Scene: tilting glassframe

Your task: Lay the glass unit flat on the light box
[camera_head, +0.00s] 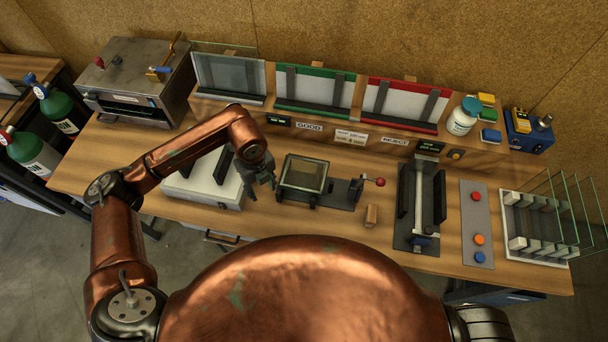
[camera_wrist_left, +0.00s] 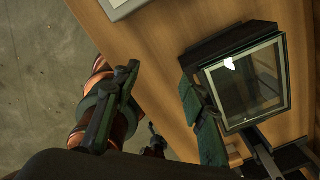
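The glass unit (camera_head: 304,174), a dark-framed square pane, sits in a black fixture on the bench, right of my left gripper. It fills the right of the left wrist view (camera_wrist_left: 250,85). My left gripper (camera_head: 261,188) is open and empty, its fingers pointing down. In the left wrist view its fingers are spread wide (camera_wrist_left: 158,118), one overlapping the unit's left edge; I cannot tell whether it touches. A low white box (camera_head: 205,192), apparently the light box, lies left of the gripper, partly hidden by my left arm. My right gripper is out of view.
Behind stand a grey, a green (camera_head: 315,90) and a red rack (camera_head: 405,104). A red-knobbed lever (camera_head: 379,182) and a small wooden block (camera_head: 371,215) are right of the unit. Farther right are a black clamp fixture (camera_head: 422,205), a button panel (camera_head: 477,225) and upright glass panes (camera_head: 560,210).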

